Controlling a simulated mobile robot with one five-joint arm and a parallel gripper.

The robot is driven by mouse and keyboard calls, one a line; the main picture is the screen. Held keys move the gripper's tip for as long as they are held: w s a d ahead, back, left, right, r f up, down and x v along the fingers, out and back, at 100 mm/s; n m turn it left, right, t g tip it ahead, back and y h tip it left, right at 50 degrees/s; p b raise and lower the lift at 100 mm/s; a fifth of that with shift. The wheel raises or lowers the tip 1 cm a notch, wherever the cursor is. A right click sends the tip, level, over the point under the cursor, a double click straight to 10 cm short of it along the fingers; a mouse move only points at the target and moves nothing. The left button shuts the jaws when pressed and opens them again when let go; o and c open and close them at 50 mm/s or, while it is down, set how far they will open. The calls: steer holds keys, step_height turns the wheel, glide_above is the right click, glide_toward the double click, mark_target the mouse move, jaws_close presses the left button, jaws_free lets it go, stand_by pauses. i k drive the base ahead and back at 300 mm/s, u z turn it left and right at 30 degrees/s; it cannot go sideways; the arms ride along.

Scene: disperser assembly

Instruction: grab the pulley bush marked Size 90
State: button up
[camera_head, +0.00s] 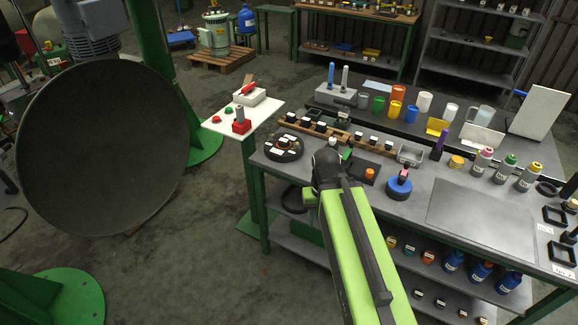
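My green arm reaches from the bottom of the view up to the workbench (410,208). My gripper (334,150) is at its far end, over the bench's left part, seen from behind. Its fingers are mostly hidden, so I cannot tell whether it is open or shut. Small dark parts with white labels stand in a row in a wooden rack (312,131) just behind my gripper. More such parts stand in a second wooden rack (373,145) to its right. A round black holder (284,147) with white labels lies to its left. No label is readable, so I cannot identify the Size 90 bush.
Cups, labelled bottles (505,167) and a blue round stand (398,188) occupy the bench. A bare grey plate (480,215) lies at its right. A white side table (262,118) stands left. A large dark disc (100,148) fills the far left.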

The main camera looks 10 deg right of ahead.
mark_target(284, 142)
steer(key=u, duration=0.65)
steer(key=i, duration=1.45)
steer(key=u, duration=0.6)
